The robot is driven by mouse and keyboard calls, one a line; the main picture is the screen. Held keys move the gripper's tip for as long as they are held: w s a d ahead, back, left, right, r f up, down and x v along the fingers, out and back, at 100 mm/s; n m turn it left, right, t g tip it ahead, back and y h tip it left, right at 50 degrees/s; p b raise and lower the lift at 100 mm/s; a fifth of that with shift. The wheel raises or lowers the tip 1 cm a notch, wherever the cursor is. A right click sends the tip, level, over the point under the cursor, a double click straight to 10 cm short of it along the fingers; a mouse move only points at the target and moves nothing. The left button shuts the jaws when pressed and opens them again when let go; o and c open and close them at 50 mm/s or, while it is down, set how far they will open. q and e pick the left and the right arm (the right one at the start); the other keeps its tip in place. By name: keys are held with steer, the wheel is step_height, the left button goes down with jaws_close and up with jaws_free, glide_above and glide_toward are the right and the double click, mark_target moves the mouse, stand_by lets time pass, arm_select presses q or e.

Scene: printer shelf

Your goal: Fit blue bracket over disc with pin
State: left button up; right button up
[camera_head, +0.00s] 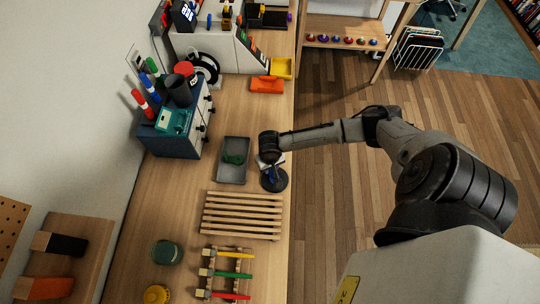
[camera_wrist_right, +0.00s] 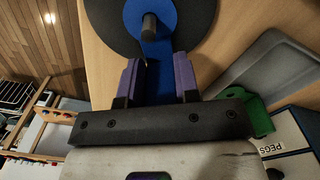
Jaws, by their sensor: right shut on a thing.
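The blue bracket (camera_wrist_right: 158,82) is held between the purple fingers of my right gripper (camera_wrist_right: 157,78); the gripper is shut on it. In the right wrist view, its broad end lies over the black disc (camera_wrist_right: 115,18), and the grey pin (camera_wrist_right: 149,27) shows against the blue. I cannot tell whether the pin passes through the bracket or how closely it rests on the disc. In the head view, the disc (camera_head: 280,183) lies on the bench near its right edge, with a bit of the blue bracket (camera_head: 271,174) above it. My right gripper (camera_head: 270,163) is over the disc's far side. My left gripper is not in view.
A grey tray (camera_head: 233,178) with a green part (camera_head: 233,157) lies left of the disc. A slatted wooden rack (camera_head: 242,215) is just nearer. An orange bin (camera_head: 267,85) stands farther back. The bench's right edge runs close beside the disc.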

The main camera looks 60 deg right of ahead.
steer(key=shift+r, duration=0.1)
stand_by(0.3)
steer(key=o, duration=1)
steer(key=shift+r+p, duration=0.15)
steer(key=shift+p, duration=0.25)
step_height(320, 180, up, 4)
steer(key=p, duration=0.5)
step_height(320, 180, up, 3)
steer(key=p, duration=0.3)
steer(key=shift+f, duration=0.2)
